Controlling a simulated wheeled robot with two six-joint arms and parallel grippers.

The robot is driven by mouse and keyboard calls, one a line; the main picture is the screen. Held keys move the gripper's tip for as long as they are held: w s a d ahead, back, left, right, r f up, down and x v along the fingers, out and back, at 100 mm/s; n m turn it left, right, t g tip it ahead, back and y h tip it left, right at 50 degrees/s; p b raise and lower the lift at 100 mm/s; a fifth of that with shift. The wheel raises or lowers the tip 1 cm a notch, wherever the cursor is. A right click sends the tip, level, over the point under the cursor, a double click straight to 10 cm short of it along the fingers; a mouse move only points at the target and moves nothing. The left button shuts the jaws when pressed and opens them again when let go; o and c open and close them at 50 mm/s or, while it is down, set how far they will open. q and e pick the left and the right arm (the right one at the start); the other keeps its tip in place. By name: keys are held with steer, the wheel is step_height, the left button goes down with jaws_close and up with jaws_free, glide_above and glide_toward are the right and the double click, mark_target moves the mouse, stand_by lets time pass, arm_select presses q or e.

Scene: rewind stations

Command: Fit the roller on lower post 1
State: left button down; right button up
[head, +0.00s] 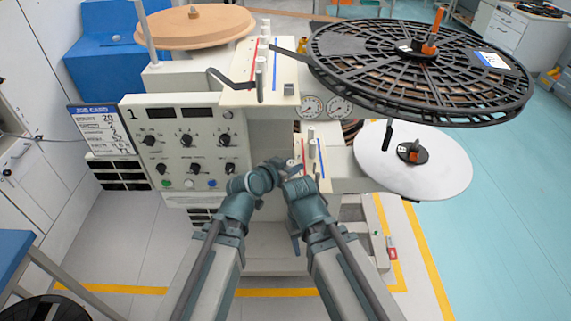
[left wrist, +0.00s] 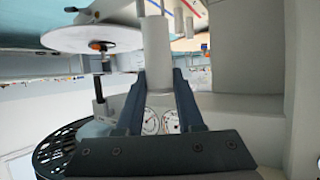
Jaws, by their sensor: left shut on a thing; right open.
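My left gripper (head: 284,165) is at the lower panel (head: 325,181), the small one with a red and a blue line. In the left wrist view, which looks turned over, its two dark fingers (left wrist: 160,78) are closed around a pale grey roller (left wrist: 157,48). Thinner posts (left wrist: 153,7) show at the roller's far end, and I cannot tell whether the roller is around one. In the head view, the roller is hidden by my wrist. Pale posts (head: 312,149) stand on the lower panel. My right gripper (head: 297,244) is low beside the machine, open, and mostly hidden by its arm.
Above is the upper panel (head: 275,92) with its own posts. A black spoked reel (head: 460,95) overhangs at right, above a white disc (head: 440,170). The control panel (head: 188,160) is at left.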

stand_by(0.4)
arm_select(q)
steer(key=w+d+f+b, duration=0.2)
steer(key=w+d, duration=0.3)
steer(key=w, duration=0.4)
steer(key=w+d+f+b, duration=0.2)
steer(key=w+d, duration=0.2)
steer(key=w, duration=0.4)
step_height(320, 180, down, 10)
steer(key=b, duration=0.9)
steer(key=shift+d+r+b, duration=0.15)
steer(key=shift+b, duration=0.2)
steer(key=shift+f, duration=0.25)
steer(key=c, duration=0.5)
jaws_free()
steer(key=shift+r, duration=0.1)
steer(key=shift+c, duration=0.2)
